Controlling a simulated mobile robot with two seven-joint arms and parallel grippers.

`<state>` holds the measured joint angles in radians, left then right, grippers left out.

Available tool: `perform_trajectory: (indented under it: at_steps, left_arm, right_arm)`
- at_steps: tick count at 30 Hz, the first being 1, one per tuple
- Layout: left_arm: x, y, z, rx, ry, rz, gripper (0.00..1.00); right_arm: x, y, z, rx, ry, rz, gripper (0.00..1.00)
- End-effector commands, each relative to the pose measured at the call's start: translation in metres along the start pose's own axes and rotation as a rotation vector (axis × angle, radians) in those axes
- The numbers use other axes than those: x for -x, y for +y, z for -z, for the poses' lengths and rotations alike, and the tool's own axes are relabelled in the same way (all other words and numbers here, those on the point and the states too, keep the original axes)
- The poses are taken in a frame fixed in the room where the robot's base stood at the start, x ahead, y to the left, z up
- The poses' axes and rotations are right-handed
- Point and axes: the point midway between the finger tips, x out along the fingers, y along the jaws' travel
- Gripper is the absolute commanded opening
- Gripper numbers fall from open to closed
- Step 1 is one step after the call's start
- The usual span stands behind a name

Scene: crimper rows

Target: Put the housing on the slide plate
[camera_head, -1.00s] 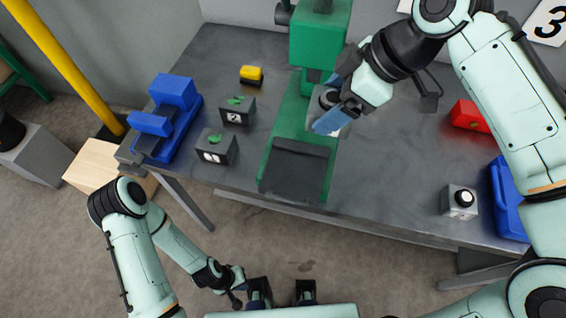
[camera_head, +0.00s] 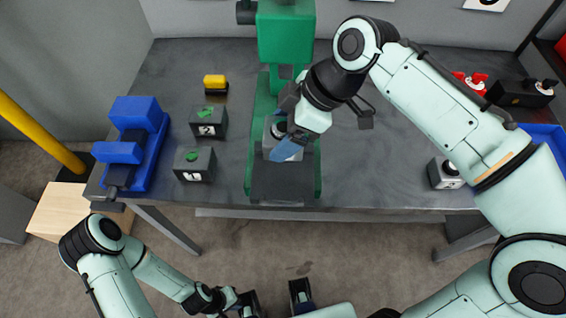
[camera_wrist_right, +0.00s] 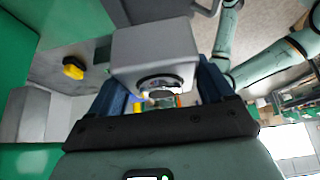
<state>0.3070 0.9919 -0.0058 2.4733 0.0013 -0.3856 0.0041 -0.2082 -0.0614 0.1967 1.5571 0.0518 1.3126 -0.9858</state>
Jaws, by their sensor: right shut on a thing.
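The housing is a grey block (camera_head: 267,142) with a dark round opening. My right gripper (camera_head: 284,143) is shut on it, just behind the dark slide plate (camera_head: 284,188) of the green press. In the right wrist view the housing (camera_wrist_right: 143,48) sits between the blue fingers of the right gripper (camera_wrist_right: 160,90), its black-ringed opening facing the camera. I cannot tell whether the housing touches the press beneath it. The gripper hides part of it. My left gripper (camera_head: 276,299) is empty, fingers wide apart, at the bottom edge, in front of the table.
The green press column (camera_head: 285,35) stands right behind the housing. Left are a blue vise (camera_head: 135,140), a yellow-topped block (camera_head: 215,84) and two numbered blocks (camera_head: 208,122) (camera_head: 195,165). Right are a grey button box (camera_head: 444,173), red items (camera_head: 470,82) and a blue tray (camera_head: 548,135).

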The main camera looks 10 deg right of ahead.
Motion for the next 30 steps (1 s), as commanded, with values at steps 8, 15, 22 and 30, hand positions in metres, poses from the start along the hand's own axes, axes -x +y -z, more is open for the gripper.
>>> perform_trajectory:
  at_steps: [8, 15, 22, 30]
  left_arm:
    - [-0.012, -0.005, -0.001, 0.002, -0.004, 0.002, 0.00]
    - [-0.015, -0.006, -0.001, 0.002, -0.005, 0.002, 0.00]
    - [-0.020, -0.008, -0.001, 0.003, -0.006, 0.002, 0.00]
    - [-0.020, -0.008, -0.001, 0.003, -0.006, 0.002, 0.00]
  right_arm:
    - [-0.046, 0.000, -0.026, 0.000, 0.003, -0.002, 0.20]
    - [-0.063, 0.000, -0.036, -0.001, 0.002, -0.001, 0.20]
    - [-0.088, 0.000, -0.050, 0.001, 0.003, -0.002, 0.20]
    - [-0.089, 0.000, -0.050, 0.002, 0.003, -0.004, 0.20]
